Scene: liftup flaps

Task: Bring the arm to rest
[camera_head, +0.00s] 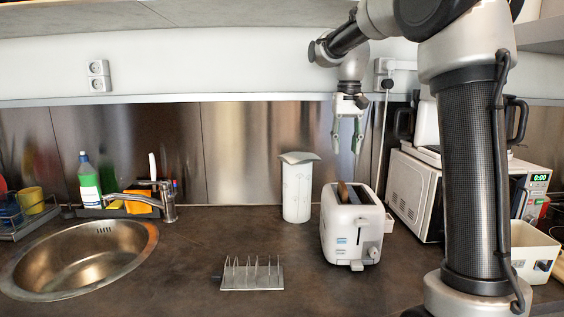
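My arm (475,170) rises at the right of the head view and bends over to the left at the top. My gripper (347,136) hangs pointing down in front of the back wall, above and behind the toaster. Its two fingers are apart, with nothing visible between them. It appears clear of the counter and the objects on it.
A white toaster (350,228) with bread in its slot stands below my gripper. A white canister (297,190), a metal rack (252,275) and a sink (80,258) are to the left. A microwave (415,192) is behind my arm.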

